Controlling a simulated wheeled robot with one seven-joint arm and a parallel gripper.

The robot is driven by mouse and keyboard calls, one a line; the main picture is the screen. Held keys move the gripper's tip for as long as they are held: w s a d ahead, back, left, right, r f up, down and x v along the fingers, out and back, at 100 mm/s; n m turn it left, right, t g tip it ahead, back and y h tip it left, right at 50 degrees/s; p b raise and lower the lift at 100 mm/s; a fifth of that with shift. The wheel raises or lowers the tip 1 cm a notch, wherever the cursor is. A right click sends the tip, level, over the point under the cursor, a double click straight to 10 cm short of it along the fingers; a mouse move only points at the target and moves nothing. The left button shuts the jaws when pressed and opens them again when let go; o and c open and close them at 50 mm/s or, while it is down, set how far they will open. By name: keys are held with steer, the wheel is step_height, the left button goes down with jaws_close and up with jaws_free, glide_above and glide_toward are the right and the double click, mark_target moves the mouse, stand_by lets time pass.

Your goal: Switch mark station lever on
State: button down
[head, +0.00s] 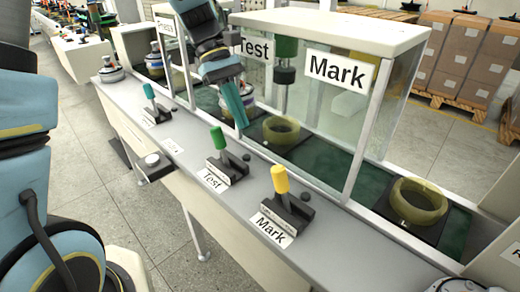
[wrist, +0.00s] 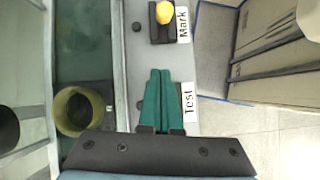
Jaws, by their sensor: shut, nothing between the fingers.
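The Mark lever has a yellow knob (head: 280,178) on a dark base (head: 286,210), and a "Mark" label (head: 271,230) lies in front of it. The lever leans slightly toward the label side. My gripper (head: 242,124) is shut and empty, pointing down over the counter behind the green Test lever (head: 217,138). In the wrist view the shut teal fingers (wrist: 160,72) point up the picture toward the yellow knob (wrist: 164,12), with a clear gap between them. The "Test" label (wrist: 188,98) shows beside the fingers. The green lever is not visible there, likely hidden by the fingers.
A glass enclosure with a "Mark" sign (head: 340,69) stands behind the counter (head: 320,245). Yellowish rings (head: 281,130) and (head: 418,200) sit along the green conveyor. Stacked boxes (head: 465,55) stand at the back right.

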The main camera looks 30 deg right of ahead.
mark_target(284, 192)
steer(key=p+x, duration=0.1)
steer(key=x, duration=0.9)
steer(key=shift+s, duration=0.2)
steer(key=shift+s+d+r+p, duration=0.1)
steer(key=shift+s+r+p, duration=0.15)
steer(key=shift+s, duration=0.35)
steer(key=shift+s+r+p, duration=0.25)
steer(key=shift+s, duration=0.3)
steer(key=shift+s+d+r+p, duration=0.1)
steer(key=shift+s+r+p, duration=0.15)
steer(key=shift+s, duration=0.35)
